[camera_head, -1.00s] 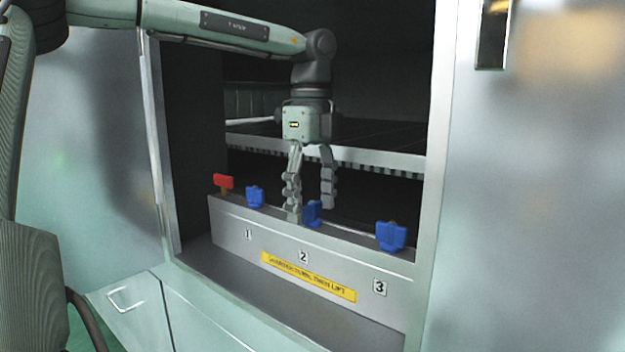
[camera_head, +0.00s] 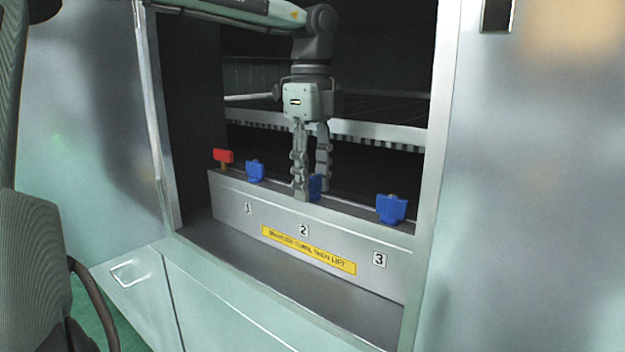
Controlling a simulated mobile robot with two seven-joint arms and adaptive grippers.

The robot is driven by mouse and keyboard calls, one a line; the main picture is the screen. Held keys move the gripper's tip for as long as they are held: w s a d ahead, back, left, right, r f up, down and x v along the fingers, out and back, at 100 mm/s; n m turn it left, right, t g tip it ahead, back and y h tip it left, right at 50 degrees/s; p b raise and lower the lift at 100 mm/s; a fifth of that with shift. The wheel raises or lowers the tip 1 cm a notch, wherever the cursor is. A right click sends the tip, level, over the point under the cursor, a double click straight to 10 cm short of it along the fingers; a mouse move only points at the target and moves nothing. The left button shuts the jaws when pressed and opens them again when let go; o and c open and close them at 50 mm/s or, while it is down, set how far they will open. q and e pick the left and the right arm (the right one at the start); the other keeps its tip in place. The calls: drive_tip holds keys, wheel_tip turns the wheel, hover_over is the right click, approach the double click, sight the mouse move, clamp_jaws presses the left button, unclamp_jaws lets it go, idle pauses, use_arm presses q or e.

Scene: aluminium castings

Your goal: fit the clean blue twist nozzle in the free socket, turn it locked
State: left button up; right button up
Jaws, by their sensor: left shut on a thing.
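My left gripper (camera_head: 309,190) points down in the cabinet opening and is shut on the blue nozzle at position 2 (camera_head: 316,186). The fingers hide most of this nozzle; only a strip of blue shows. It sits at the top edge of the grey panel, above the label 2; whether it is locked cannot be told. Another blue nozzle (camera_head: 255,170) stands above label 1, and a third (camera_head: 391,208) stands above label 3. I cannot tell which nozzle is clean, and no empty socket shows clearly. My right gripper is not in view.
A red-handled piece (camera_head: 223,157) stands at the panel's left end. The grey panel (camera_head: 226,206) carries a yellow label (camera_head: 308,250). A rack (camera_head: 380,140) crosses behind the gripper. Cabinet walls bound the opening on both sides.

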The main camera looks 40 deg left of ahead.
use_arm(q)
drive_tip(key=n+b, duration=0.1)
drive_tip(key=n, duration=0.3)
drive_tip(key=shift+f+b, duration=0.1)
drive_tip(key=shift+b, duration=0.25)
drive_tip(key=shift+n, duration=1)
drive_tip(key=shift+n+b, duration=0.45)
drive_tip(key=shift+n, duration=0.75)
drive_tip(key=n, duration=0.4)
drive_tip(key=o, duration=1.2)
